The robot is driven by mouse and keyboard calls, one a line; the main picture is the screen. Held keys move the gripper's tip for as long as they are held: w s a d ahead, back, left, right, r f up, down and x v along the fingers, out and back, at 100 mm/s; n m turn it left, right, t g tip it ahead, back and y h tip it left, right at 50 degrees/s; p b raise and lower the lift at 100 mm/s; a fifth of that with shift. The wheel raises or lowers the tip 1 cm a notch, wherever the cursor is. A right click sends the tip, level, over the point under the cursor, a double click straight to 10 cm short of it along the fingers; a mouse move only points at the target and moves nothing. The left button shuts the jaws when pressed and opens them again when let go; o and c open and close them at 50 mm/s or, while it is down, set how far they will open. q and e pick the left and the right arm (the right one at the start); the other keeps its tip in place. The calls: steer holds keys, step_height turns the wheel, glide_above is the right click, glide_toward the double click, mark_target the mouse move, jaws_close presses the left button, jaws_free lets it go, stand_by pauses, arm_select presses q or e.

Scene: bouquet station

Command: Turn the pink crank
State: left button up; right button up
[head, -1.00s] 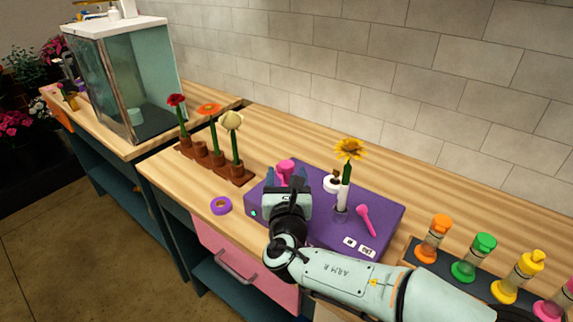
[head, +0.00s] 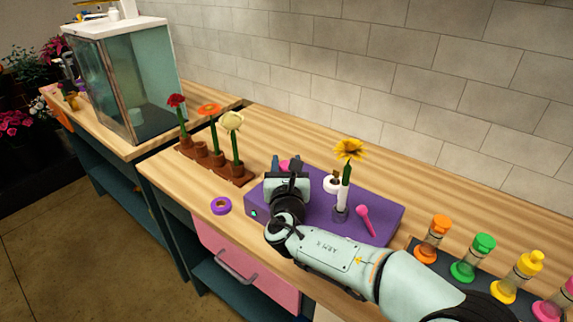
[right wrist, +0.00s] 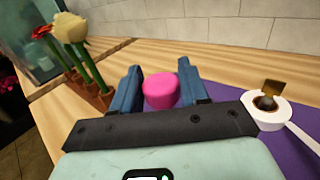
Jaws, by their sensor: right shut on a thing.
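The pink crank's knob (right wrist: 160,91) stands between the two blue fingers of my right gripper (right wrist: 160,82) in the right wrist view. The gripper is shut on it. In the head view my right gripper (head: 289,164) is over the left part of the purple box (head: 318,222), and only a bit of the pink knob (head: 286,164) shows past it. The crank's arm and base are hidden. A yellow flower (head: 349,149) stands upright in a white sleeve on the box, right of the gripper. My left gripper is not in view.
A pink lever (head: 364,220) and a white tape roll (head: 331,184) are on the box. A purple ring (head: 221,206) lies left of it. Potted flowers (head: 233,122) stand behind left. Coloured bottles (head: 483,244) stand at right. The counter behind the box is clear.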

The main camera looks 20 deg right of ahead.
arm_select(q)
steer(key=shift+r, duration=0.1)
arm_select(e)
steer(key=m+g+h+p, duration=0.1)
steer(key=h+p, duration=0.1)
steer(key=shift+a+r+m+h, duration=0.1)
steer(key=shift+a+m+h, duration=0.05)
steer(key=shift+m+h, duration=0.25)
steer(key=m+g+h+p, duration=0.1)
steer(key=m+h+p, duration=0.1)
steer(key=p, duration=0.1)
steer(key=m+g+h+p, duration=0.2)
steer(key=h+p, duration=0.1)
steer(key=shift+r+g, duration=0.15)
steer(key=shift+g, duration=0.15)
steer(key=m+g+h+p, duration=0.2)
steer(key=p, duration=0.2)
steer(key=shift+g+h, duration=0.3)
steer(key=shift+g, duration=0.1)
arm_select(q)
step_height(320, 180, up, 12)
steer(key=p, duration=0.1)
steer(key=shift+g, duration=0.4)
arm_select(e)
steer(key=shift+f+m+g, duration=0.2)
steer(key=shift+m+g, duration=0.2)
steer(key=shift+m, duration=0.2)
steer(key=o, duration=0.9)
steer(key=shift+s, duration=0.1)
